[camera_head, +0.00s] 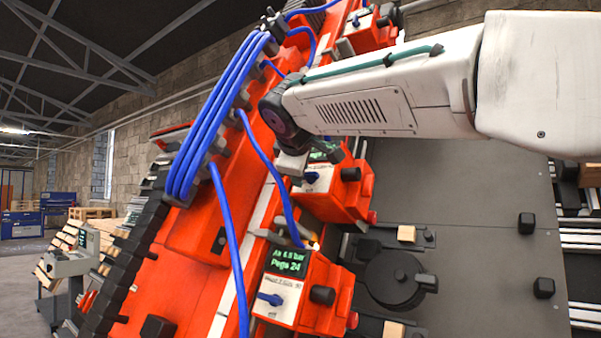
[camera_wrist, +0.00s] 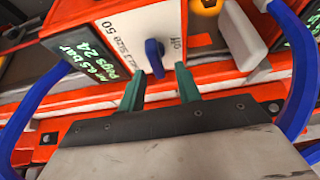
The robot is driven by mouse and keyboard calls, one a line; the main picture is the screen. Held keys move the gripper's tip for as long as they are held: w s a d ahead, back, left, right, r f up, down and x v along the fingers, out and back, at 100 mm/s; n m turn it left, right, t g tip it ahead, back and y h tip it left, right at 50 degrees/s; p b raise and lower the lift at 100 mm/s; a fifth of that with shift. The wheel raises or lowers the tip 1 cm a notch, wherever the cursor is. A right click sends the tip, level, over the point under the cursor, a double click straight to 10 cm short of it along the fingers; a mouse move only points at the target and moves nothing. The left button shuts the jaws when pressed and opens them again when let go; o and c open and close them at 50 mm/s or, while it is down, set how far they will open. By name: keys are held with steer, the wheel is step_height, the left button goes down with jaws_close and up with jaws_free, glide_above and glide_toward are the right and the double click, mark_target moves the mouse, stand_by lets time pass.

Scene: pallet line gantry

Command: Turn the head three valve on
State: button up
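In the wrist view, a blue valve handle (camera_wrist: 154,58) sits on a white panel whose partly readable label ends in "3 size 50". The word "off" is printed to its right. The handle runs roughly up and down in that picture. My gripper (camera_wrist: 160,68) is open, its two green fingers on either side of the handle's lower end in the picture. I cannot tell whether they touch it. In the head view, the middle red head (camera_head: 340,190) shows a blue handle (camera_head: 312,177) just below the end of my arm. My fingers are not clear there.
A nearer red head (camera_head: 315,295) has a lit display and its own blue handle (camera_head: 270,298). Another red head (camera_head: 367,22) is at the top. Blue hoses (camera_head: 228,220) run along the gantry, and hoses flank my gripper in the wrist view (camera_wrist: 300,75). A grey plate (camera_head: 480,220) lies right.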

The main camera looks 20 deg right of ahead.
steer(key=v, duration=0.7)
stand_by(0.3)
steer(key=s+d+f+m+g+y, duration=0.1)
steer(key=s+f+m+g, duration=0.15)
steer(key=f, duration=0.65)
steer(key=s+f+m+g+y, duration=0.1)
steer(key=s+f+g, duration=0.25)
steer(key=f, duration=0.55)
steer(key=s+d+f+m+g+y, duration=0.1)
steer(key=s+d+f+m+g, duration=0.1)
steer(key=s+f, duration=0.9)
steer(key=s+d+f+m+g+y, duration=0.2)
steer(key=s+d+f+m, duration=0.2)
steer(key=s+f, duration=0.8)
steer(key=s+m, duration=0.1)
steer(key=s, duration=0.1)
steer(key=shift+s+d+f+g, duration=0.2)
steer(key=shift+s+f+g, duration=0.05)
steer(key=shift+f+g, duration=0.15)
